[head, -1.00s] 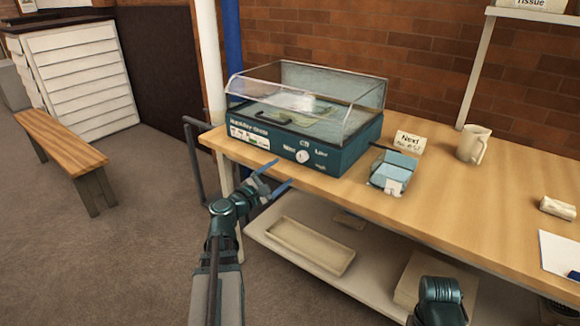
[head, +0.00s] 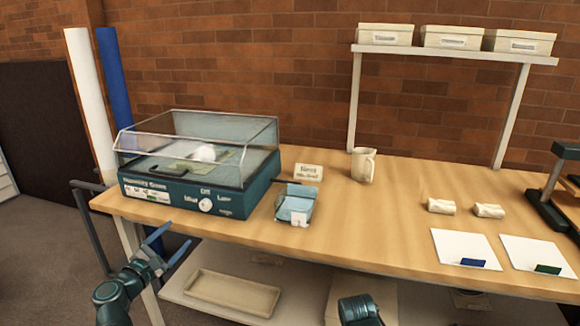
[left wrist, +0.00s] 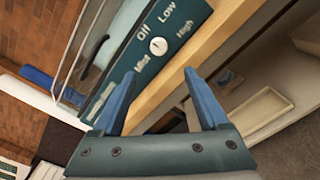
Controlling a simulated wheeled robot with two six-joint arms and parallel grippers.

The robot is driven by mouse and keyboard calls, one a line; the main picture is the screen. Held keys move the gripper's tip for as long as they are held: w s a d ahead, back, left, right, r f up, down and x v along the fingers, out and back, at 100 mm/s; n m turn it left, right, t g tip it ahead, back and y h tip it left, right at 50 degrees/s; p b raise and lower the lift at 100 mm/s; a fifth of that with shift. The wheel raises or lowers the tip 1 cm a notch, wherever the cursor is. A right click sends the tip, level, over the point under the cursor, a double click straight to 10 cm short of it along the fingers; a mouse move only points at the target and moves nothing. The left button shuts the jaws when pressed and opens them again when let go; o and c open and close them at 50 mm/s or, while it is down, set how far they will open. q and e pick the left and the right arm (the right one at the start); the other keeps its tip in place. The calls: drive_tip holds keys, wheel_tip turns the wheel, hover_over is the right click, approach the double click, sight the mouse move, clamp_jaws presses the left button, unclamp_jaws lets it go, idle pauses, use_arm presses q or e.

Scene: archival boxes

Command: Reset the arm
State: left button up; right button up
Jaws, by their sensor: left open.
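My left gripper (head: 167,250) is open and empty, in front of the table's left front edge. It points toward the teal humidity machine (head: 195,190), which has a clear lid and a white dial. In the left wrist view the two blue fingers (left wrist: 160,98) are spread apart, with the machine's dial panel (left wrist: 150,50) beyond them and nothing between them. A dark teal part of my right arm shows at the bottom middle of the head view; its gripper is not in view.
A lower shelf bears a shallow tray (head: 232,293). Archival boxes (head: 455,37) stand on the upper shelf.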

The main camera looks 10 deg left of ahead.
use_arm(q)
drive_tip(key=d+m+g+h+p, duration=0.6)
drive_tip(key=d+m+g+p, duration=0.7)
drive_tip(key=d, duration=1.4)
drive_tip(key=s+d+r+m+g+y+p, duration=0.2)
drive_tip(key=s+d+m+y+p, duration=0.2)
drive_tip(key=m, duration=0.4)
drive_tip(key=s+d+r+m+g+y+p, duration=0.2)
drive_tip(key=s+d+m+g+y+p, duration=0.1)
drive_tip(key=s+d+m+y+p, duration=0.2)
drive_tip(key=s+d+m+p, duration=0.2)
drive_tip(key=s+m+p, duration=0.1)
drive_tip(key=s, duration=0.1)
drive_tip(key=shift+s+m+p, duration=0.3)
drive_tip(key=shift+m, duration=0.1)
drive_tip(key=shift+d, duration=0.1)
